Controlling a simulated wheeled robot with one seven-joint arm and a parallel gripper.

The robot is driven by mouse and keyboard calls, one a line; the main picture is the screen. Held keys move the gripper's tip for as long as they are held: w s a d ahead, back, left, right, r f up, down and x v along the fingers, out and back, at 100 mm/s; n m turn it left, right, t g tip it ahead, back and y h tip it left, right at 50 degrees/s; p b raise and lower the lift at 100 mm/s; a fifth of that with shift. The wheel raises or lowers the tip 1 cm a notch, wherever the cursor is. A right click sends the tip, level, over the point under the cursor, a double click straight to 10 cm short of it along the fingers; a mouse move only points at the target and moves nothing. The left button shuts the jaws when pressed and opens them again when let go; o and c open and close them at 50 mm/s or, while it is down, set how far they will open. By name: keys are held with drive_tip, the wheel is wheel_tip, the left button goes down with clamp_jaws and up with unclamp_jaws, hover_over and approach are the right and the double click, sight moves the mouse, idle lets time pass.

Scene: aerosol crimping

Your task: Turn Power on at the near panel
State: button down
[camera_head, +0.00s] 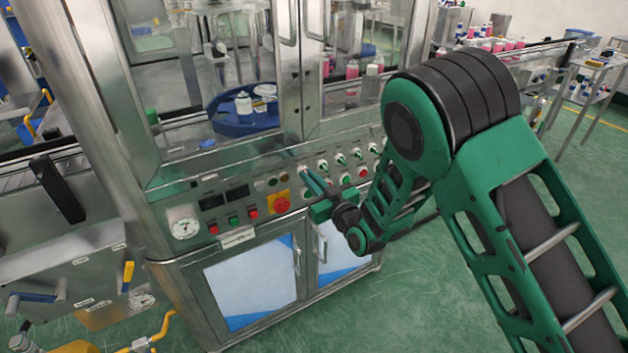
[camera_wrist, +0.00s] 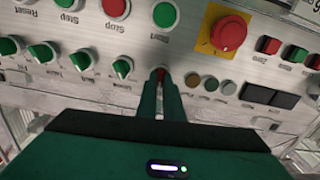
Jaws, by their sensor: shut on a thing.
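The near panel (camera_head: 262,190) is a metal strip of controls on the front of the machine, above its lower doors. My gripper (camera_head: 312,182) reaches the panel just right of the red emergency button. In the wrist view, my gripper's green fingers (camera_wrist: 158,88) are closed together on a small red knob (camera_wrist: 159,73), probably the Power switch. Its label is not readable and the fingers hide most of it, so I cannot tell its turned position. In the head view the fingers cover this knob.
A red emergency button on a yellow plate (camera_wrist: 228,35) sits close beside my fingers. Several green selector knobs (camera_wrist: 122,67) line the other side. Small round lamps (camera_wrist: 211,84), square buttons (camera_wrist: 268,45) and dark displays (camera_wrist: 258,94) are near. A pressure gauge (camera_head: 185,224) is at the panel's left end.

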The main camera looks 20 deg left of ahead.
drive_tip(key=shift+w+d+r+m, duration=0.1)
drive_tip(key=shift+w+r+m, duration=0.1)
drive_tip(key=shift+m, duration=1.55)
drive_tip(key=shift+w+d+r+m, duration=0.1)
drive_tip(key=shift+w+m, duration=0.05)
drive_tip(key=shift+m, duration=1.6)
drive_tip(key=c, duration=1.9)
unclamp_jaws()
drive_tip(key=shift+f, duration=0.1)
drive_tip(key=shift+a+f, duration=0.1)
drive_tip(key=shift+s, duration=0.1)
drive_tip(key=shift+s, duration=0.1)
